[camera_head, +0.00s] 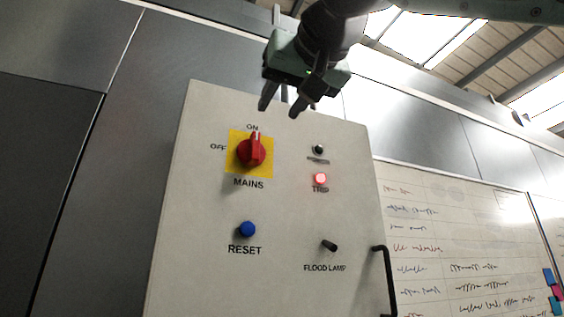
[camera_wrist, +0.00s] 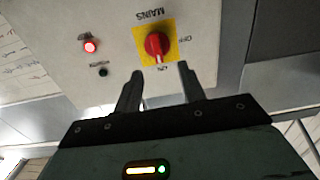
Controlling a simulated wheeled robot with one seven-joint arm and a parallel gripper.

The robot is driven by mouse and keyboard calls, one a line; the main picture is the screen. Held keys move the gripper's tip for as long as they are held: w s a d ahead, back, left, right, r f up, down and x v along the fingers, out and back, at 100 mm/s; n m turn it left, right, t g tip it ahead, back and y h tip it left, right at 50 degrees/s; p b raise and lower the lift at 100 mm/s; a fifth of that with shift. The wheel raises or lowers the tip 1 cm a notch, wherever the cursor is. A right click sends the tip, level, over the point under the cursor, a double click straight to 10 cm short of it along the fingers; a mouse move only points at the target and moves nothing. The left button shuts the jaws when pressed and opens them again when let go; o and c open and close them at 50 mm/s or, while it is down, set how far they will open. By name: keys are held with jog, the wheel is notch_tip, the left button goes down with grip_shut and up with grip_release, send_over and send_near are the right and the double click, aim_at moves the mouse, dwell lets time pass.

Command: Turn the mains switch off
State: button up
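The mains switch (camera_head: 252,151) is a red rotary knob on a yellow square plate, upper left on a pale control panel (camera_head: 200,260). Its white mark points up to ON; OFF is lettered at its left. In the wrist view the knob (camera_wrist: 157,46) appears upside down, just beyond the fingertips. My gripper (camera_head: 279,110) is above and slightly right of the knob in the head view. Its two fingers are apart with nothing between them, also in the wrist view (camera_wrist: 160,72). It does not touch the knob.
The panel also carries a lit red TRIP lamp (camera_head: 320,179), a blue RESET button (camera_head: 247,229), a black FLOOD LAMP switch (camera_head: 329,246) and a small dark button or lamp (camera_head: 319,149). A black handle (camera_head: 386,280) sticks out at the right edge. A whiteboard (camera_head: 470,240) stands behind.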

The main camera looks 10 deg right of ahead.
jog(key=d+r, duration=0.1)
jog(key=p, duration=0.7)
send_near(256, 146)
jog(key=shift+t, duration=0.3)
jog(key=x, duration=0.7)
jog(key=shift+w+a+f, duration=0.1)
jog(key=shift+w+a, duration=0.05)
jog(key=shift+w, duration=0.1)
jog(key=shift+x, duration=0.8)
jog(key=shift+f, duration=0.15)
jog(key=shift+c, duration=0.3)
grip_shut()
